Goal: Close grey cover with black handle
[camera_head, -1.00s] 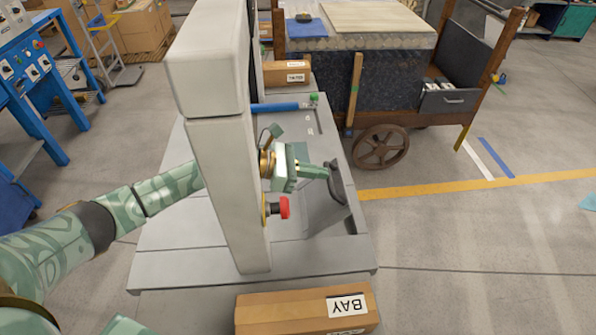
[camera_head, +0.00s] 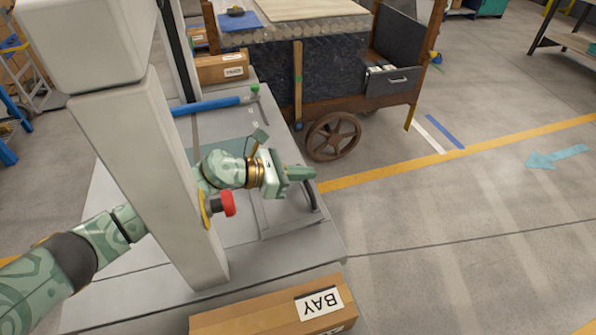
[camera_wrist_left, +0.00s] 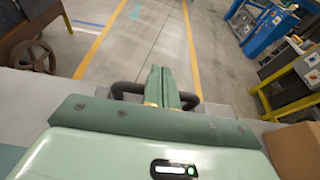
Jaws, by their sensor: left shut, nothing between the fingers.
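The grey cover (camera_head: 280,214) lies flat or nearly flat in the top of the grey machine bed. Its black handle (camera_head: 311,196) stands at its right edge. My left gripper (camera_head: 312,172) is shut and empty, with its fingertips just above and against or very near the handle; contact cannot be told. In the left wrist view the shut fingers (camera_wrist_left: 160,82) cross in front of the handle (camera_wrist_left: 126,88), which shows on both sides of them. Part of the cover is hidden behind my left gripper and wrist. My right gripper is not in view.
A grey upright post (camera_head: 150,180) stands in front of my left arm. A red knob (camera_head: 222,203) sits beside my wrist. A blue bar (camera_head: 212,105) lies behind. A box marked BAY (camera_head: 270,308) is in front; a wheeled cart (camera_head: 335,85) stands beyond. The right floor is clear.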

